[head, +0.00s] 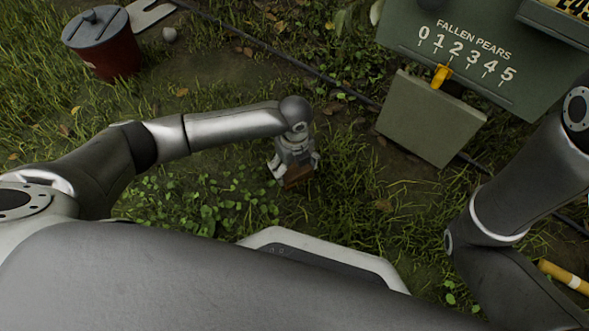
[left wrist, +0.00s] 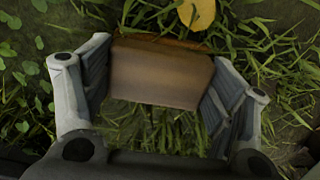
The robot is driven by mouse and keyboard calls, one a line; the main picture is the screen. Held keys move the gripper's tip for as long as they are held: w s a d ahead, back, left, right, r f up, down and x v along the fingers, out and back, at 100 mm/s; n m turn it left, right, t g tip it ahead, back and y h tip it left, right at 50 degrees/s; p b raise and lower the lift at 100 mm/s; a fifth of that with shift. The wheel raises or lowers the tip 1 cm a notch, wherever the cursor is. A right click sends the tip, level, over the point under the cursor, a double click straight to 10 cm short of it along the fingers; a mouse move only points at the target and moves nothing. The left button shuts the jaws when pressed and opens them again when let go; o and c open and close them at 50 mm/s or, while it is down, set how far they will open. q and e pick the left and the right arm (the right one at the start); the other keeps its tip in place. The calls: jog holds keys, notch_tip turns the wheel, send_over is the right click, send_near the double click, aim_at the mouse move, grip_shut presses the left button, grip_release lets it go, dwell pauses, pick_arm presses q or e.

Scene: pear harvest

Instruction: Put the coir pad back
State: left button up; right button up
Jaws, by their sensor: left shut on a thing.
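A brown block-like thing, which looks like the coir pad (head: 297,177), is in my left gripper (head: 295,170) in the head view, low over the grass in front of my base. The left wrist view shows the brown pad (left wrist: 160,74) spanning between the two fingers of the left gripper (left wrist: 158,95), which is shut on it. Grass shows beyond and below the pad; I cannot tell whether it touches the ground. My right arm is at the right edge of the head view, and its gripper is out of view.
A green board (head: 492,54) marked "FALLEN PEARS" with numbers and a yellow slider (head: 440,76) stands at the upper right. A grey-green box (head: 430,118) is below it. A red lidded bucket (head: 108,58) stands upper left. A dark hose (head: 265,60) crosses the ground.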

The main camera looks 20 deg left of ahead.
aim_at(295, 167)
dwell(0.3)
pick_arm(q)
jog(key=o, duration=1)
notch_tip(295, 167, up, 12)
jog(key=p, duration=0.8)
jog(key=shift+p, duration=0.4)
